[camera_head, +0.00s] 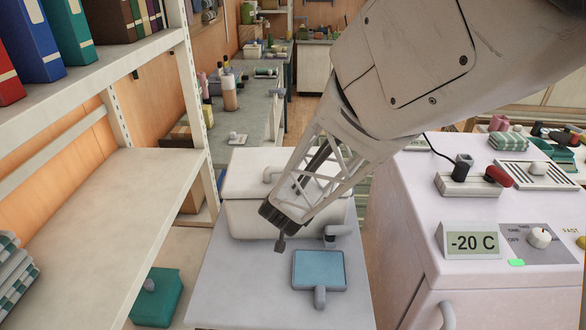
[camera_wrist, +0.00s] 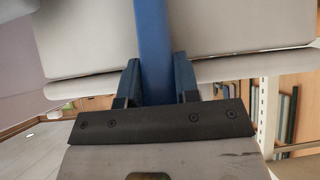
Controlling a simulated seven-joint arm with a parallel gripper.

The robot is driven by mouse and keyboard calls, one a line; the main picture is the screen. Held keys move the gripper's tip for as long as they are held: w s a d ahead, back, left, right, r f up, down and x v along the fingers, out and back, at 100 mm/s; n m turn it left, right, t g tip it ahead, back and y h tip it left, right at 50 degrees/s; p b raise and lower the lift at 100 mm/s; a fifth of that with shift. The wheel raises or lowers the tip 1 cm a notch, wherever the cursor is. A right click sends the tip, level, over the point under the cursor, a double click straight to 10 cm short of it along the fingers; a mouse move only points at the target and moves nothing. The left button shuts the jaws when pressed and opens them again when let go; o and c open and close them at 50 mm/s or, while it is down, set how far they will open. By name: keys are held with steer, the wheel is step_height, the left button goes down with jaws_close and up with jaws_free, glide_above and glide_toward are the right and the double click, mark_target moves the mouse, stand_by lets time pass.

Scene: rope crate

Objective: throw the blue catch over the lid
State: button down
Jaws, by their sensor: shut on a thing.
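The pale crate (camera_head: 240,215) stands on the grey table with its lid (camera_head: 245,172) lying on top. A grey handle (camera_head: 271,173) sits on the lid. My gripper (camera_head: 279,222) points down at the crate's near side. In the wrist view my gripper (camera_wrist: 157,82) is shut on the blue catch (camera_wrist: 153,40), a flat blue strip between the two fingers. The strip runs up past the pale lid and crate surfaces (camera_wrist: 85,40) behind it. In the head view my gripper and arm hide the blue catch and part of the lid.
A blue panel with a grey handle (camera_head: 319,270) lies on the table in front of the crate. A small grey fitting (camera_head: 337,231) is at the crate's right. The white freezer (camera_head: 430,255) stands to the right, a shelf (camera_head: 100,220) to the left.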

steer(key=shift+w, duration=0.25)
stand_by(0.5)
steer(key=c, duration=0.8)
jaws_free()
steer(key=shift+c, duration=0.2)
steer(key=shift+s+r, duration=0.1)
steer(key=v, duration=0.7)
steer(key=shift+r, duration=0.3)
steer(key=shift+s, duration=0.1)
steer(key=shift+c, duration=0.4)
